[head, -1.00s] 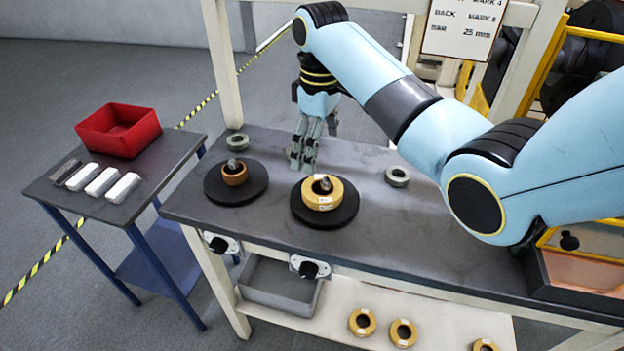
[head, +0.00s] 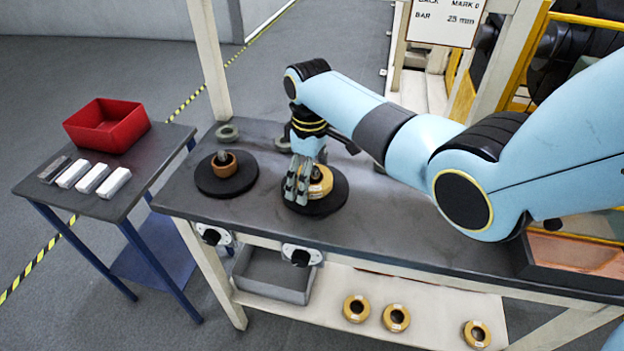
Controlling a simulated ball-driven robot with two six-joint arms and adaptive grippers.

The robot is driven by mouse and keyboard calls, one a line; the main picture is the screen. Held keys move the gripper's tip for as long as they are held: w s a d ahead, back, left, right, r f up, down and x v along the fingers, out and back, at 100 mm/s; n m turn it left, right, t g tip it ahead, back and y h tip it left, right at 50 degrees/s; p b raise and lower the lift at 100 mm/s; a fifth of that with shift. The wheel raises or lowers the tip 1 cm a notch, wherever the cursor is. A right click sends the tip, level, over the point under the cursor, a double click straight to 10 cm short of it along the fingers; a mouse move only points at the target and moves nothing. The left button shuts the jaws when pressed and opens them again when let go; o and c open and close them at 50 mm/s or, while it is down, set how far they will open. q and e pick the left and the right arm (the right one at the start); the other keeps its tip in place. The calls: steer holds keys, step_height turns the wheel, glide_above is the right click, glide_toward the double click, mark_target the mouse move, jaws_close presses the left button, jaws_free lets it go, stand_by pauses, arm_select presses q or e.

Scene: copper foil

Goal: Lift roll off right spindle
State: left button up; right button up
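Two dark round spindle bases stand on the grey bench. The right spindle (head: 330,205) carries a yellow-tan roll (head: 322,182), partly hidden by my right gripper. My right gripper (head: 297,198) points down at the left side of this roll, its fingers in front of it. I cannot tell whether the fingers touch the roll or how far apart they are. The left spindle (head: 209,184) carries a thinner orange-brown roll (head: 223,168) around its dark post. My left gripper is not in view.
A grey-green ring (head: 227,133) lies at the bench's back left. A red bin (head: 106,126) and several metal bars (head: 93,178) sit on the side table. A grey tray (head: 272,276) and tan rolls (head: 356,309) are on the lower shelf. My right arm covers the bench's back right.

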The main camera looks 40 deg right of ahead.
steer(key=c, duration=1.1)
steer(key=shift+c, duration=0.2)
steer(key=shift+r, duration=0.15)
